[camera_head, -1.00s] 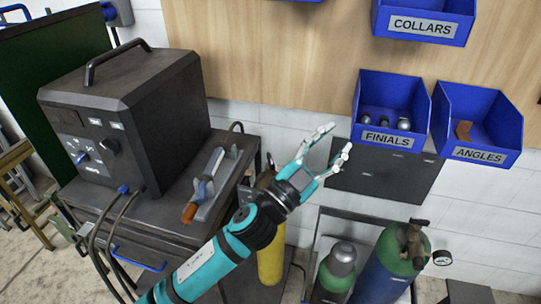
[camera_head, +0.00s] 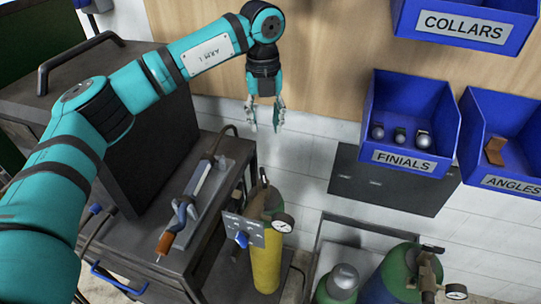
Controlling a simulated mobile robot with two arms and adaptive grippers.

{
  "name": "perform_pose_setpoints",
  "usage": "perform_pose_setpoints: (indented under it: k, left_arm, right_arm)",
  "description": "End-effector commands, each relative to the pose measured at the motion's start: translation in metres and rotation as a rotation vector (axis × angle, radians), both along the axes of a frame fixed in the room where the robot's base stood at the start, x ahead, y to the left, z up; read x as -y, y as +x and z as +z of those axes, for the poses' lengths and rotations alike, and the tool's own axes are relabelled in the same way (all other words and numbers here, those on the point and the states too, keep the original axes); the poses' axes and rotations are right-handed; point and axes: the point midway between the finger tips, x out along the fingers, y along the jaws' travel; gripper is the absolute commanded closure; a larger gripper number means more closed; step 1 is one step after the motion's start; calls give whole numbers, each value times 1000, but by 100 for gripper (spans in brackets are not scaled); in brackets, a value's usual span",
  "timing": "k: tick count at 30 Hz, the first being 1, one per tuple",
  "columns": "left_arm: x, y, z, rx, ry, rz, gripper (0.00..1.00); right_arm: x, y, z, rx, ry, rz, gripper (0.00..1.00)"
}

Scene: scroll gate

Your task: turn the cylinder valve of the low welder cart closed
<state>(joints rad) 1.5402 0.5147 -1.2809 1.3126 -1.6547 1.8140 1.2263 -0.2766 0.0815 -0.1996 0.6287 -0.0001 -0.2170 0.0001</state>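The dark welder cart (camera_head: 222,158) stands at the left with the welder (camera_head: 160,150) on top, partly hidden by my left arm. A cylinder with a yellow body (camera_head: 266,262) and green shoulder stands at the cart's right side. A dark valve part (camera_head: 264,178) rises at its top, with a round gauge (camera_head: 283,223) and a grey plate with a blue knob (camera_head: 241,239) below. My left gripper (camera_head: 265,116) points down above the cylinder top, fingers apart and empty, not touching it. My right gripper is not in view.
Blue bins for finials (camera_head: 404,159) and angles (camera_head: 500,182) hang on the wall at the right. More cylinders (camera_head: 410,270) stand in a frame at the lower right. A torch with an orange end (camera_head: 165,243) lies on the cart top. The space between gripper and cylinder looks clear.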

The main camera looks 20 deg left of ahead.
Motion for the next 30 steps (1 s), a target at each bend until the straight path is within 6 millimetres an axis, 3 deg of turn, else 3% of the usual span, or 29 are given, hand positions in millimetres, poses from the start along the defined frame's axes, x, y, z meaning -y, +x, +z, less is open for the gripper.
perform_pose_setpoints:
  k: [2, 5, 12, 15, 17, 24, 30]
  left_arm:
    - [-7, 1, 2, 0, 23, 16, 64]
    - [-7, 0, -6, -4, 27, 17, 64]
    - [-7, -2, -51, -6, 25, 15, 64]
    - [-7, -2, -73, -7, 23, 14, 64]
    - [-7, -2, -87, -7, 23, 14, 64]
    - [-6, -3, -136, -5, 22, 13, 64]
    - [-6, -2, -162, -2, 21, 13, 64]
  right_arm:
    - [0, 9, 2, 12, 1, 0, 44]
    - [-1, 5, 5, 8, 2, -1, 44]
    - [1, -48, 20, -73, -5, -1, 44]
    - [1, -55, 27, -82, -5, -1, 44]
    - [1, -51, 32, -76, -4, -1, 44]
    - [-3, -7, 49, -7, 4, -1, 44]
    - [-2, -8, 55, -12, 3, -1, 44]
